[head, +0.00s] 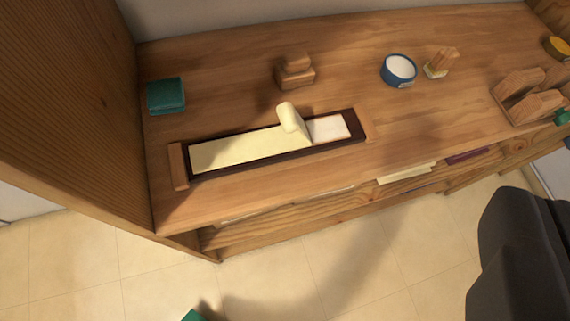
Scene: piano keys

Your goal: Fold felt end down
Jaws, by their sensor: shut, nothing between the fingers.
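A pale cream felt strip (235,149) lies flat along a long dark tray (349,141) on the wooden bench. Its right end (290,118) stands up in a raised curl or fold. To the right of that end, a whitish patch (328,127) of the tray bed shows uncovered. My gripper (515,205), a dark grey shape cut off by the lower right edge, is shut and empty. It is well to the right of the felt and apart from it. Its fingertips are not clearly seen.
Behind the tray are a teal block (166,95), a wooden block with a knob (295,71), a blue bowl of white material (398,69) and a brush-like wooden piece (441,62). A wooden rack (530,97) stands at right. A tall wooden side panel (75,90) bounds the left.

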